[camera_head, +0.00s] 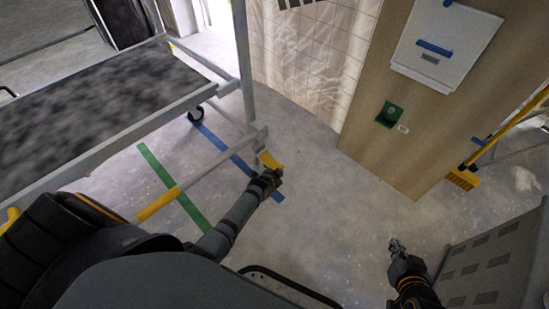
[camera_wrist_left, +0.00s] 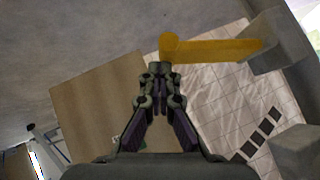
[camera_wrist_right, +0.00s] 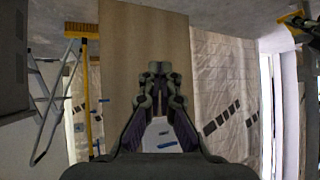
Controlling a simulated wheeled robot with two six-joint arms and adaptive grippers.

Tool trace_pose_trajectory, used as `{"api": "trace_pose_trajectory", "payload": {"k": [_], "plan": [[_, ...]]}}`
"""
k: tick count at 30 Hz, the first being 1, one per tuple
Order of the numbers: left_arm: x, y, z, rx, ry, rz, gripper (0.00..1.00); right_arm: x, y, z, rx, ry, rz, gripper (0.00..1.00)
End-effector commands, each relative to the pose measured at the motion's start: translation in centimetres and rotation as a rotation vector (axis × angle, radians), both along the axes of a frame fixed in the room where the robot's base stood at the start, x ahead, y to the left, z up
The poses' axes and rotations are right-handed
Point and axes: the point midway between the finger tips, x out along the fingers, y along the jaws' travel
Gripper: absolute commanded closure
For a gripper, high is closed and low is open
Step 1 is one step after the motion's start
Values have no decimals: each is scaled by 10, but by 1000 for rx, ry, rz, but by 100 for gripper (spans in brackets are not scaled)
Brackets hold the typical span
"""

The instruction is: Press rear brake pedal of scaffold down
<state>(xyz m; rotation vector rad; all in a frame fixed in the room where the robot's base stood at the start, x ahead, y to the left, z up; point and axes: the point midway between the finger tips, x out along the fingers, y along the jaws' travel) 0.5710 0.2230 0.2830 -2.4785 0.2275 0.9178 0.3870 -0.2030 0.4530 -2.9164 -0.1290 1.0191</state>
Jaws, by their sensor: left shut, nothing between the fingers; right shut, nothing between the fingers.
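The scaffold (camera_head: 110,148) stands at the left of the head view, with a grey frame and a dark platform. Its yellow brake pedal (camera_head: 271,161) sticks out at the foot of the near right post. In the left wrist view the yellow pedal (camera_wrist_left: 215,49) lies just beyond the fingertips. My left gripper (camera_head: 270,177) is shut and empty, close beside the pedal; I cannot tell whether they touch. My right gripper (camera_head: 396,246) is shut and empty over open floor at the lower right, away from the scaffold. It also shows in the right wrist view (camera_wrist_right: 160,70).
A wooden panel (camera_head: 385,130) with a white sheet (camera_head: 445,45) on it stands at the back right. A yellow broom (camera_head: 463,178) leans beside it. A grey vented cabinet (camera_head: 490,265) is near my right arm. Floor between scaffold and panel is clear, with green and blue tape.

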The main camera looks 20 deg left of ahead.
Motion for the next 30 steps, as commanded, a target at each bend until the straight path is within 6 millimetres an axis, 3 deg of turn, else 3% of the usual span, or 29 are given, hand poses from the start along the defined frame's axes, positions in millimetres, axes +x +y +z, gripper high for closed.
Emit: {"api": "trace_pose_trajectory", "payload": {"k": [17, 23, 30], "plan": [[-4, 0, -4, 0, 13, 1, 100, -6, 0, -6, 0, 33, 2, 100], [-3, 0, 5, 0, 12, 2, 100, -37, 3, -30, 2, 198, 15, 100], [-1, 0, 17, 1, 4, 3, 100, -88, 6, -58, 7, 438, 36, 100]]}}
